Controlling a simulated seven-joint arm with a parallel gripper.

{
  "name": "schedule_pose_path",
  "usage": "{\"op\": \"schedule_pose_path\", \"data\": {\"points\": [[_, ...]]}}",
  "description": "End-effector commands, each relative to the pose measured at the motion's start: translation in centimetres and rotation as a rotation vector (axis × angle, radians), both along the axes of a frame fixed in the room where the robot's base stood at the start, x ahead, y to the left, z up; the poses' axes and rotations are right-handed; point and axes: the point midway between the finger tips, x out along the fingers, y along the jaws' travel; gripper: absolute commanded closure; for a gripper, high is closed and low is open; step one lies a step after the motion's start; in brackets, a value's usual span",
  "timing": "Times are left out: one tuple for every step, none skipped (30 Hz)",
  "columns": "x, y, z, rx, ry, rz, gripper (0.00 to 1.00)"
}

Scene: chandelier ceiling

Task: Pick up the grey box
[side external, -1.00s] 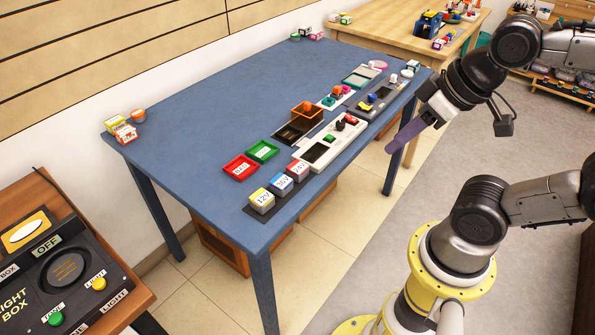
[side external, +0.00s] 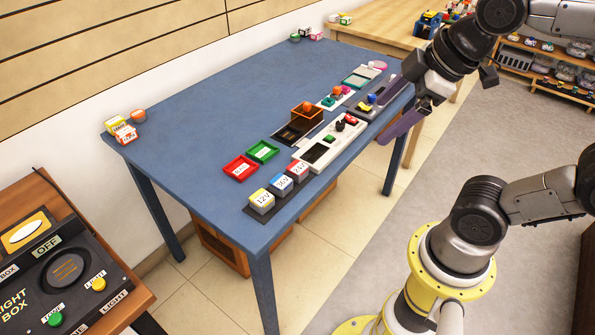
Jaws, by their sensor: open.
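Three small boxes with grey-white bodies stand in a row near the table's front corner: one with a yellow top and "12V" label (side external: 262,201), one with blue (side external: 282,184), one with red (side external: 297,171). No plain grey box stands out, so I cannot tell which one is the grey box. My gripper (side external: 381,123) hangs over the table's right edge, its two purple fingers spread apart with nothing between them. It is well to the right of the boxes and touches none of them. Its hand hides part of the far right table corner.
The blue table (side external: 220,105) has wide free room at its left. A red tray (side external: 240,168), a green tray (side external: 263,151), an orange bin (side external: 307,112) and a white panel (side external: 330,143) line its right side. A wooden table (side external: 375,28) stands behind.

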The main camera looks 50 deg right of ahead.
Motion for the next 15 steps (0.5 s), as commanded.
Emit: {"op": "schedule_pose_path", "data": {"points": [[1.6, -0.1, 0.6, -0.053, 0.018, 0.09, 0.07], [2.6, -0.2, 0.9, -0.086, 0.029, 0.148, 0.07], [3.9, -0.3, 1.3, -0.128, 0.046, 0.225, 0.07], [5.0, -0.4, 1.4, -0.158, 0.06, 0.284, 0.07], [6.2, -0.5, 1.5, -0.187, 0.076, 0.343, 0.07], [7.7, -0.7, 1.4, -0.222, 0.1, 0.419, 0.07], [8.9, -0.9, 1.3, -0.245, 0.116, 0.472, 0.07], [10.0, -1.0, 1.1, -0.266, 0.133, 0.523, 0.07], [11.5, -1.2, 0.7, -0.29, 0.155, 0.587, 0.07], [12.6, -1.4, 0.3, -0.304, 0.173, 0.632, 0.07], [13.7, -1.6, -0.2, -0.316, 0.191, 0.676, 0.07], [15.2, -1.9, -1.0, -0.33, 0.214, 0.729, 0.07], [16.2, -2.1, -1.6, -0.337, 0.232, 0.766, 0.07], [17.2, -2.3, -2.4, -0.342, 0.249, 0.801, 0.07], [18.4, -2.6, -3.5, -0.344, 0.274, 0.842, 0.07]]}}
